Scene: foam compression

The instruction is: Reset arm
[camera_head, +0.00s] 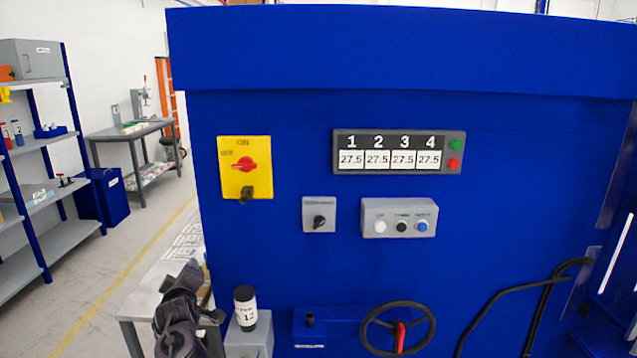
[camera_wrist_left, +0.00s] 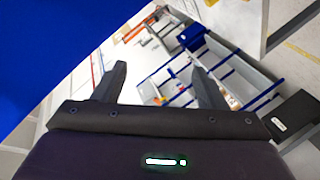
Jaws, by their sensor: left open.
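My left arm (camera_head: 176,318) rises from the bottom edge in the head view, left of the white bottle with a black cap (camera_head: 245,307) and in front of the grey table. In the left wrist view my left gripper (camera_wrist_left: 157,68) has its two dark fingers spread wide, with nothing between them. Beyond the fingers are floor and distant shelving. The large blue machine (camera_head: 300,250) fills most of the head view and cuts into the upper left of the wrist view (camera_wrist_left: 50,50). My right gripper is in neither view.
The machine front carries a yellow switch (camera_head: 232,180), a display reading 27.5 four times (camera_head: 400,137), a three-button box (camera_head: 400,230) and a black handwheel (camera_head: 425,325). A grey table (camera_head: 140,300) stands left of it. Blue shelving (camera_head: 50,240) lines the left, with open floor between.

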